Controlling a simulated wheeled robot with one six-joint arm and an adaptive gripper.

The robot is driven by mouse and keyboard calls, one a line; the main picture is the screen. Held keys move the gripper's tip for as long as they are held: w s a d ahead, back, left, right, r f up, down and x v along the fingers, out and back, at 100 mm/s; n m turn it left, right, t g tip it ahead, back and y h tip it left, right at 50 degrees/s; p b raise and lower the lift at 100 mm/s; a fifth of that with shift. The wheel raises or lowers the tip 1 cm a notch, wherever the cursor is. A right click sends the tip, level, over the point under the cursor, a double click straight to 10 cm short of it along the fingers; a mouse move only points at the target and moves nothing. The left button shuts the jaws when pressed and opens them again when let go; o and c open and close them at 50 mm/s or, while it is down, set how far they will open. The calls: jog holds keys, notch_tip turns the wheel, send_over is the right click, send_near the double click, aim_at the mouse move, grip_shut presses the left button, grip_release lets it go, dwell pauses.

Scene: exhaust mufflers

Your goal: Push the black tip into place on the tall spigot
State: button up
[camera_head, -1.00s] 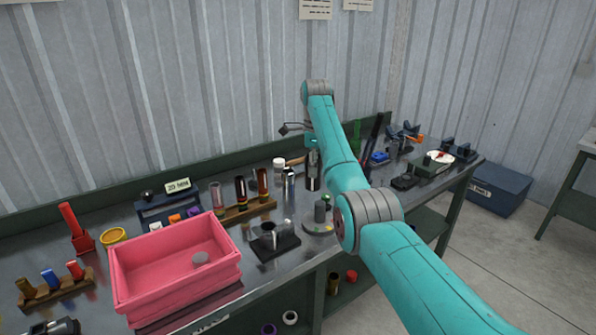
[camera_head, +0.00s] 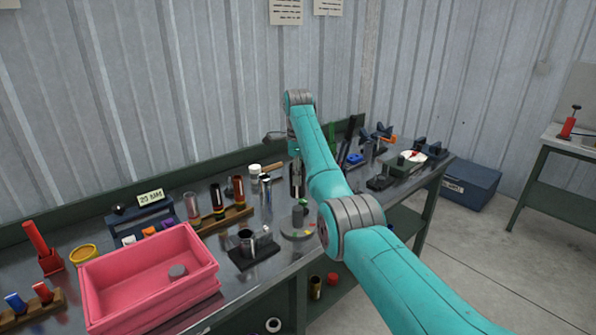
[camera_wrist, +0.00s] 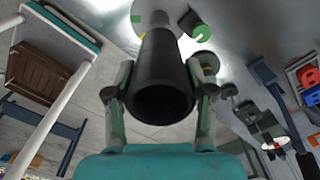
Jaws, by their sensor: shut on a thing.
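The black tip (camera_wrist: 162,85) is a dark open tube in my gripper (camera_wrist: 160,95), whose two fingers are shut on its sides in the wrist view. Its open near end faces the camera, and its far end meets or overlaps a grey cylinder (camera_wrist: 155,18), perhaps the tall spigot. I cannot tell whether the tip is seated on it. In the head view my gripper (camera_head: 296,172) holds the dark, upright tip (camera_head: 297,187) just behind a round grey base (camera_head: 292,235). A short green-marked post (camera_head: 299,213) stands on that base and shows in the wrist view (camera_wrist: 198,30).
A pink bin (camera_head: 140,292) stands to the left, with a black holder and metal cup (camera_head: 250,250) between it and the base. A rack of coloured tubes (camera_head: 220,215) is behind. Black fixtures (camera_head: 405,165) crowd the bench's right end.

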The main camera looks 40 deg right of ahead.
send_over(298, 208)
jog(key=shift+f, duration=2.35)
jog(key=shift+f, duration=3.25)
jog(key=o, duration=1.2)
jog(key=shift+c, duration=0.2)
jog(key=shift+r, duration=0.15)
notch_tip(298, 208, up, 12)
jog(key=shift+f, duration=0.1)
